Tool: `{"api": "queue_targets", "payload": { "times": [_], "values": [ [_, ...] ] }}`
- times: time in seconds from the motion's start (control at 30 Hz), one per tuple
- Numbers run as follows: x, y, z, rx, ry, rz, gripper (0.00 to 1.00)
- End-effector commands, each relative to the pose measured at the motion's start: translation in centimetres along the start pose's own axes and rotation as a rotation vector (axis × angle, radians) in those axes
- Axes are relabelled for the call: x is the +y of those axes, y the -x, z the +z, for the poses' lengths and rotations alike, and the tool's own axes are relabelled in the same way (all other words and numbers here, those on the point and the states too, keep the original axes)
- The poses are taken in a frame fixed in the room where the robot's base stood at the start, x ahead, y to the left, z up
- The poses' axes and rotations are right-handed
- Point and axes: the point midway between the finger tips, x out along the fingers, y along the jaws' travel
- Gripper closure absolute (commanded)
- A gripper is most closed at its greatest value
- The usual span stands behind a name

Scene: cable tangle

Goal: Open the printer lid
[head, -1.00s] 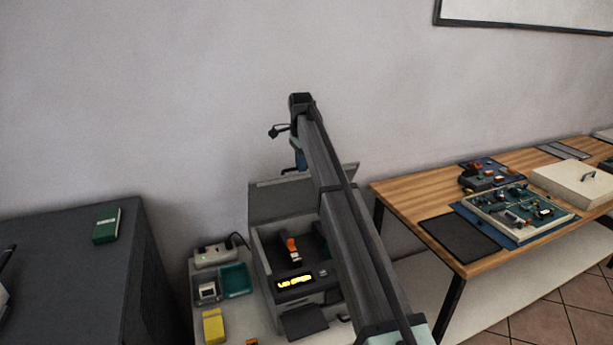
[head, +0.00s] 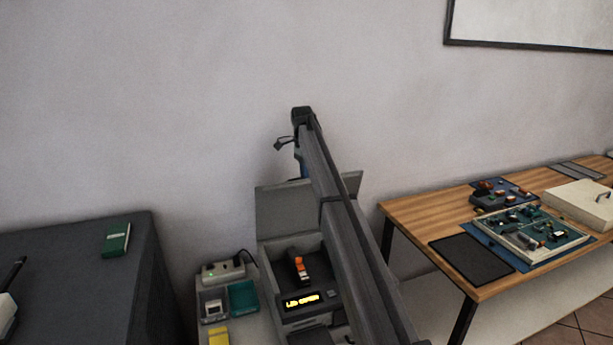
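The printer (head: 312,312) stands on a low white surface at the lower middle of the head view, with a lit yellow display on its front. Its grey lid (head: 285,208) is raised at the back, tilted up against the wall side. Inside the open body is an orange and black part (head: 299,267). My arm crosses in front of the printer's right side and hides part of the lid and body. My gripper, at the arm's far end behind the lid, is mostly hidden, and its fingers cannot be made out.
Left of the printer are a power strip (head: 222,269), a teal tray (head: 243,295) and a yellow block (head: 217,337). A dark cabinet (head: 60,260) with a green box (head: 115,239) stands at left. A wooden table (head: 420,210) with circuit boards stands at right.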

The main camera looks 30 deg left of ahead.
Motion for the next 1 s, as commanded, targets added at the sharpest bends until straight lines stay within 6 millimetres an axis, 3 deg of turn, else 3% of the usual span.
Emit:
{"api": "queue_targets", "payload": {
  "times": [0.23,0.57,1.0],
  "values": [
    [0.1,0.1,0.0,0.0,0.001,0.001,0.62],
    [0.6,0.2,0.0,0.0,0.001,-0.011,0.62],
    [6.2,-2.1,0.0,-0.001,0.001,-0.231,0.62]
  ]
}}
